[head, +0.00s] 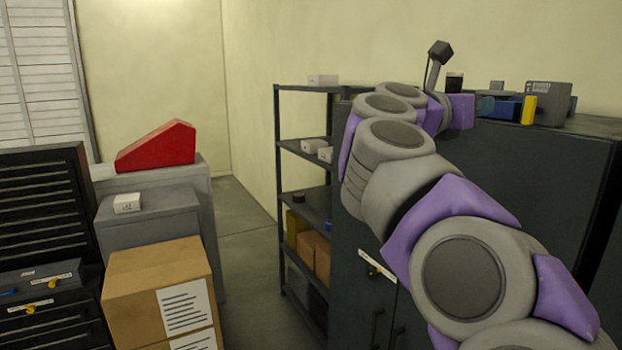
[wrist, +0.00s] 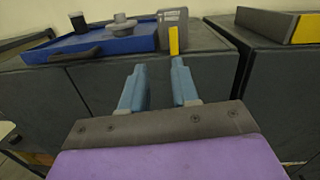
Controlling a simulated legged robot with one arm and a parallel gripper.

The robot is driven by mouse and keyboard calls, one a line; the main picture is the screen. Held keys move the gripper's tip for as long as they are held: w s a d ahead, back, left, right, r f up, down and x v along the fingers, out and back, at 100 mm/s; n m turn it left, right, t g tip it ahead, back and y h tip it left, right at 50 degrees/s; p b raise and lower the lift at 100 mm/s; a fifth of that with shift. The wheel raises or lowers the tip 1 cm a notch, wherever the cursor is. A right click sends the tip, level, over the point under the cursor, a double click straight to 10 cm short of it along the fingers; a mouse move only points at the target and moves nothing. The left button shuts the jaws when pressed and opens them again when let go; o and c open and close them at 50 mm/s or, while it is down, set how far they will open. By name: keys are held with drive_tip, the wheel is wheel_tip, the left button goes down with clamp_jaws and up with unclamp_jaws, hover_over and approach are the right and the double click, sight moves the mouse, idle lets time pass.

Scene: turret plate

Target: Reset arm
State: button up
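My arm reaches up and forward across the right half of the head view, in front of the dark cabinet (head: 560,185). In the wrist view, the two blue fingers of my gripper (wrist: 160,84) stand apart with a gap between them. Nothing is held between them. Behind the fingers, on the cabinet top, are a blue tray (wrist: 100,47) with a dark handle, a grey box with slots (wrist: 172,22) and a yellow piece (wrist: 173,41). In the head view the gripper is mostly hidden behind the arm.
Left of the arm stands an open shelf rack (head: 280,150) with boxes. Further left are a red wedge-shaped object (head: 158,146) on a grey cabinet, cardboard boxes (head: 150,275) and a dark drawer cabinet (head: 40,200). A strip of floor (head: 240,215) between them is clear.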

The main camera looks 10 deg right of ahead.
drive_tip(key=w+a+n+t+y+b, duration=0.2)
drive_tip(key=a+n+t+y, duration=0.45)
drive_tip(key=a+n, duration=0.35)
drive_tip(key=w+a+n+t+y+b, duration=0.2)
drive_tip(key=a+n+t+y, duration=0.3)
drive_tip(key=a+n+t, duration=0.55)
drive_tip(key=s+a+f+n+g+y+b, duration=0.1)
drive_tip(key=s+a+f+n+g+y, duration=0.1)
drive_tip(key=a+f+n+g+y, duration=0.5)
drive_tip(key=s+a+f+n+g+y+b, duration=0.15)
drive_tip(key=a+f+n+y, duration=0.25)
drive_tip(key=f+n, duration=0.65)
drive_tip(key=s+f+n+g+h+b, duration=0.1)
drive_tip(key=s+f+n+g, duration=0.4)
drive_tip(key=f, duration=0.8)
drive_tip(key=s+f+n+g+b, duration=0.1)
drive_tip(key=s+f+g, duration=0.3)
drive_tip(key=s+f, duration=0.65)
drive_tip(key=s+d+f+n+g+h+b, duration=0.1)
drive_tip(key=s+d+f+g, duration=0.3)
drive_tip(key=s+f, duration=0.6)
drive_tip(key=s+d+f+n+g+h+b, duration=0.1)
drive_tip(key=s+d+f+n+g+h, duration=0.2)
drive_tip(key=s+d+f+g, duration=0.2)
drive_tip(key=s+d+f, duration=0.3)
drive_tip(key=s+f, duration=0.1)
drive_tip(key=s, duration=0.3)
drive_tip(key=shift+f+h+b, duration=0.35)
drive_tip(key=shift+g, duration=0.25)
